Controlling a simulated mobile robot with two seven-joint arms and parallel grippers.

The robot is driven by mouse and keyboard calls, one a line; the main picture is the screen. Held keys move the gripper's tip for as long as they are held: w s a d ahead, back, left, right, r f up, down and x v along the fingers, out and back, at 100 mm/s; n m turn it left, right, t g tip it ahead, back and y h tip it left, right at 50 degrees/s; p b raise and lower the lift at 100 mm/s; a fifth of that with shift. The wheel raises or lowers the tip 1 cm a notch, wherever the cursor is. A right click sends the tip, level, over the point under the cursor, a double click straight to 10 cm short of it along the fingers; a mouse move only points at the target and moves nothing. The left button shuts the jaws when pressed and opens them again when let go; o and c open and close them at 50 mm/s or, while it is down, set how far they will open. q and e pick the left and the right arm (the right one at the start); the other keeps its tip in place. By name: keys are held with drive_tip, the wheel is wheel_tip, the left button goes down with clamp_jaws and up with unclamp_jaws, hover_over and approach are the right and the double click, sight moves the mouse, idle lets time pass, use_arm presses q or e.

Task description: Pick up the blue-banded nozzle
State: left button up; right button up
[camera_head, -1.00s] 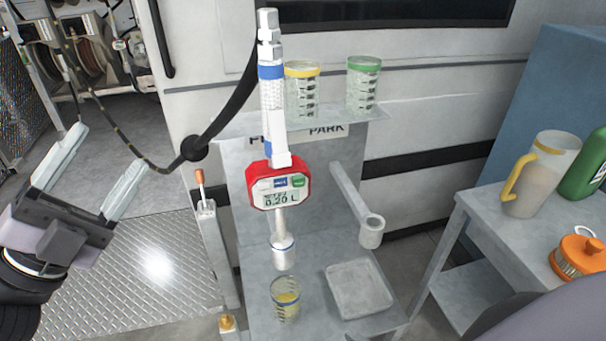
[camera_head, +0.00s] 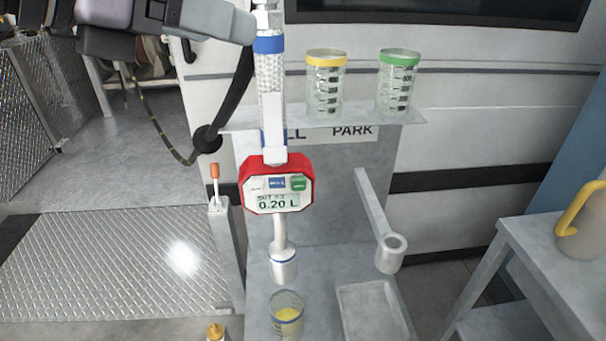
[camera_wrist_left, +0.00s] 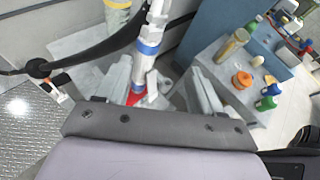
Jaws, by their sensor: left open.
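The blue-banded nozzle (camera_head: 270,85) stands upright at the stand. It has a white body, blue bands and a red meter (camera_head: 278,184) reading 0.20 L. Its spout (camera_head: 282,262) points down above a clear cup with yellow liquid (camera_head: 287,318). My left gripper (camera_head: 238,22) is at the top of the head view, with one finger beside the nozzle's upper part. In the left wrist view the open fingers (camera_wrist_left: 158,75) lie on either side of the nozzle (camera_wrist_left: 146,50); contact cannot be told. My right gripper is not in view.
A shelf (camera_head: 400,119) holds a yellow-rimmed cup (camera_head: 326,88) and a green-rimmed cup (camera_head: 397,82). An empty ring holder (camera_head: 392,248) and tray (camera_head: 372,310) are to the right. A black hose (camera_head: 235,105) passes left. A side table (camera_head: 535,250) stands at right.

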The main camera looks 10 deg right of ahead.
use_arm(q)
drive_tip(key=w+d+f+t+y+p, duration=0.1)
drive_tip(key=w+d, duration=0.3)
drive_tip(key=w, duration=0.1)
drive_tip(key=shift+w, duration=0.2)
drive_tip(key=shift+d, duration=0.1)
clamp_jaws()
idle(1.4)
drive_tip(key=shift+r, duration=0.15)
